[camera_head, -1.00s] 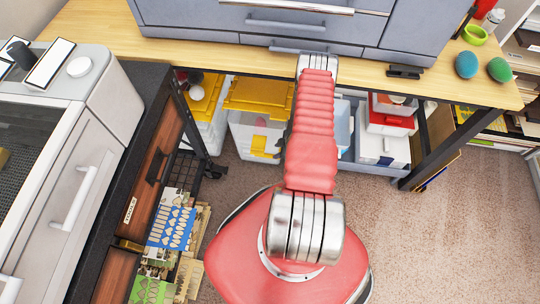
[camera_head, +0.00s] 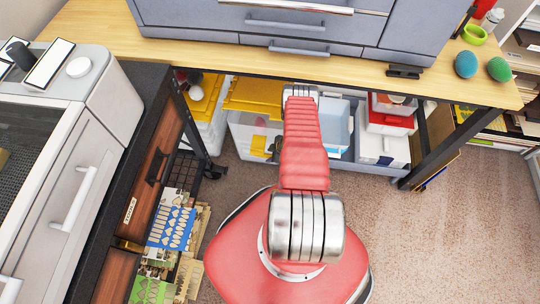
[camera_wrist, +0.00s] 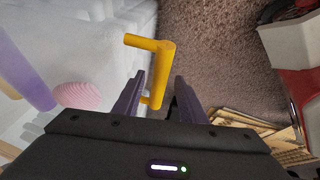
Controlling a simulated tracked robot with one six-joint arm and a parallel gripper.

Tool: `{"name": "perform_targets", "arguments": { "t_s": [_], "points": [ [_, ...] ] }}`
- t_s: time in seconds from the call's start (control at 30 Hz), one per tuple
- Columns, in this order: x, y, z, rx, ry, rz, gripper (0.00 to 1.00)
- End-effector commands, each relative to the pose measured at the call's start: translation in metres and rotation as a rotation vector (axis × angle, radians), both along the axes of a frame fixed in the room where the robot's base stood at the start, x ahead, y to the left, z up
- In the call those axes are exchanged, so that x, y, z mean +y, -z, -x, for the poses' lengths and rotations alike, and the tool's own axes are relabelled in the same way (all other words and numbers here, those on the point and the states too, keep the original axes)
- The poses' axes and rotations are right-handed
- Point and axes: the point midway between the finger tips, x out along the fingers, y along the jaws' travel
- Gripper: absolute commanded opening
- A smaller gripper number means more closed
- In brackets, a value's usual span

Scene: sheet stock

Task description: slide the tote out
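The tote (camera_head: 240,137) is a translucent bin with a yellow lid (camera_head: 255,95), standing on the floor under the wooden table. Its yellow handle (camera_head: 259,144) is on the front, partly hidden by my arm. In the wrist view, the pale tote wall (camera_wrist: 105,50) fills the left, with blurred purple and pink contents behind it. The yellow handle (camera_wrist: 162,62) juts out as an angled bar. My gripper (camera_wrist: 156,92) is open, its two dark fingers apart. The handle's lower end shows between the fingers; I cannot tell whether they touch it.
The wooden tabletop (camera_head: 90,25) overhangs the tote. A second yellow-lidded bin (camera_head: 212,110) stands to its left, and a bin with red and white boxes (camera_head: 385,150) to its right. A dark cabinet (camera_head: 150,165) is on the left. Carpet (camera_head: 420,245) is clear in front and right.

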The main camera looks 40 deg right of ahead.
Motion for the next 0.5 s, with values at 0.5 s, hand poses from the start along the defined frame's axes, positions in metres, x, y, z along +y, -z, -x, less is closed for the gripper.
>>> {"name": "perform_targets", "arguments": {
  "t_s": [0.5],
  "points": [
    [0.0004,0.0016,-0.0008,0.000,0.000,0.000,0.25]
  ]
}}
